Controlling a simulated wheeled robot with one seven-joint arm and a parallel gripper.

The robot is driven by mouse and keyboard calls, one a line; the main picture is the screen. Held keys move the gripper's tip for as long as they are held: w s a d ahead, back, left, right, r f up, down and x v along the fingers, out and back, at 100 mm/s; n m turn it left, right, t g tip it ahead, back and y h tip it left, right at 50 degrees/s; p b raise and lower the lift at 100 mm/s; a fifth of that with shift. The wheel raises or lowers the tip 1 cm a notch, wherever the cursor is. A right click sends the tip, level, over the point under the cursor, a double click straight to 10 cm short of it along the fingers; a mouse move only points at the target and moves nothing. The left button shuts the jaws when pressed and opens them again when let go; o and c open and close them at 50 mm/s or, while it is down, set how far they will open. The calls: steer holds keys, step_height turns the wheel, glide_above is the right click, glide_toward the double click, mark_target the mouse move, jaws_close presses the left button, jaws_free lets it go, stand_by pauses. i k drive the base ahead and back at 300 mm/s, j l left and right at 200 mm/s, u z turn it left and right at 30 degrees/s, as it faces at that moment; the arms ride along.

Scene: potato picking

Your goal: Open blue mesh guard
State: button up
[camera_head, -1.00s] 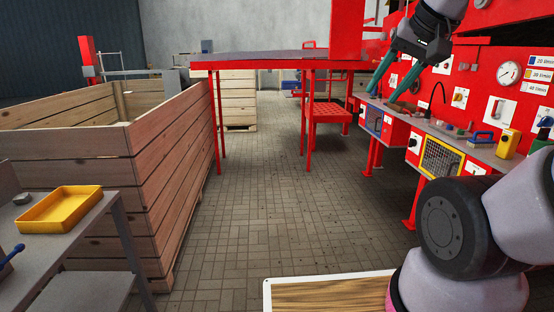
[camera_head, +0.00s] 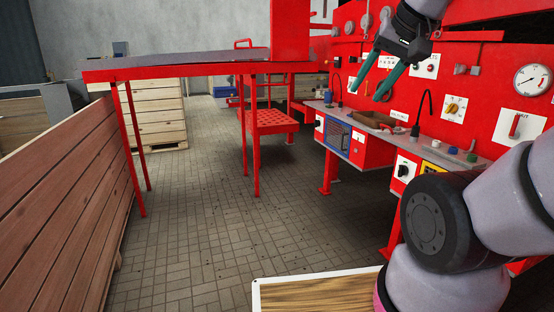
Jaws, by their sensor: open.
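The blue mesh guard (camera_head: 337,134) is a small blue-framed panel with dark mesh, on the front of the red machine below its grey ledge. It looks closed, lying flush with the front. My gripper (camera_head: 374,88) has two green fingers spread apart, with nothing between them. It hangs above and in front of the ledge, up and to the right of the guard in the picture, and is clear of it.
The red machine (camera_head: 480,95) with gauge and knobs fills the right side. A brown tray (camera_head: 378,120) lies on its ledge (camera_head: 440,146). A red table (camera_head: 180,67) stands ahead. A wooden crate (camera_head: 60,200) borders the left. The tiled floor (camera_head: 215,215) between is clear.

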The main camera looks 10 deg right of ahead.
mark_target(350, 126)
steer(key=i+j+z, duration=0.2)
steer(key=i, duration=1.55)
steer(key=i+l+z, duration=0.15)
steer(key=i+z, duration=0.15)
steer(key=i, duration=0.3)
steer(key=i+z, duration=0.25)
steer(key=i, duration=0.4)
